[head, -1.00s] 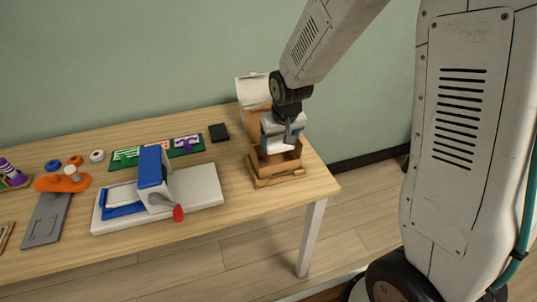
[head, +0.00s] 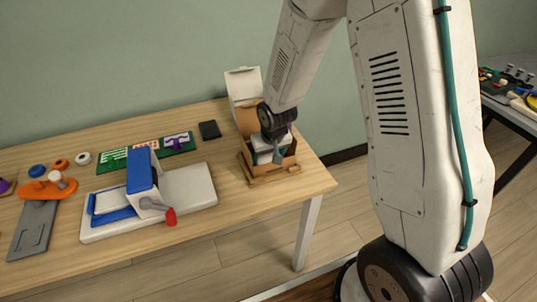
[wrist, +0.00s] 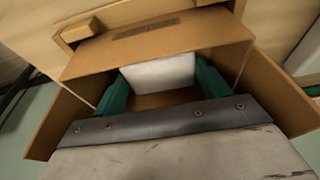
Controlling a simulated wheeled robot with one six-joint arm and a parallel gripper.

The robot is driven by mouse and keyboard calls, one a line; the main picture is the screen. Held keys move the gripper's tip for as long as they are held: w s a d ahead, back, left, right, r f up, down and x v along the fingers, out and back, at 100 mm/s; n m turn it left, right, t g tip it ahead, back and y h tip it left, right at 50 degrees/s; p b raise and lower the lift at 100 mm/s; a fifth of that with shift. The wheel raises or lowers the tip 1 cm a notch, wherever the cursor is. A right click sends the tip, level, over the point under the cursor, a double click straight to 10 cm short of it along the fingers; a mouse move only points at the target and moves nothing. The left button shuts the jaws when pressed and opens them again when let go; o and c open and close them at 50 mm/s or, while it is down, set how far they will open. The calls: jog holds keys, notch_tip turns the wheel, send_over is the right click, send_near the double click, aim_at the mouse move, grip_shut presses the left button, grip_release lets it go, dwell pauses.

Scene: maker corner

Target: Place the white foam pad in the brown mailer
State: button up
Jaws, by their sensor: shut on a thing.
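The brown mailer (head: 288,161) stands open at the right end of the wooden table, its white-lined lid raised at the back. My gripper (head: 277,153) reaches down into it from above. In the wrist view, the two green fingers of my gripper (wrist: 160,80) are shut on the white foam pad (wrist: 160,72), one on each side. The pad is inside the mailer's walls, and the brown floor shows just below it. The mailer's front wall (wrist: 160,42) also shows in the wrist view. I cannot tell whether the pad touches the floor.
The mailer sits in a low wooden frame (head: 272,180). A black square block (head: 209,130) lies to its left. A blue and white press (head: 145,185) with a red-tipped handle stands further left, with a green board (head: 147,152) behind it. Bare tabletop lies between press and mailer.

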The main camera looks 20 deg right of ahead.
jog(key=o, duration=0.7)
jog(key=shift+f, duration=0.1)
jog(key=v, duration=1.2)
jog(key=shift+r, duration=0.25)
jog(key=s+d+r, duration=0.1)
jog(key=s+r, duration=0.4)
jog(key=s, duration=0.4)
jog(key=s+d+r+g, duration=0.1)
jog(key=s+r, duration=0.5)
jog(key=s, duration=0.3)
jog(key=s+d+r+g, duration=0.1)
jog(key=s+r, duration=0.5)
jog(key=s, duration=0.3)
jog(key=shift+d+r, duration=0.1)
jog(key=shift+r, duration=0.15)
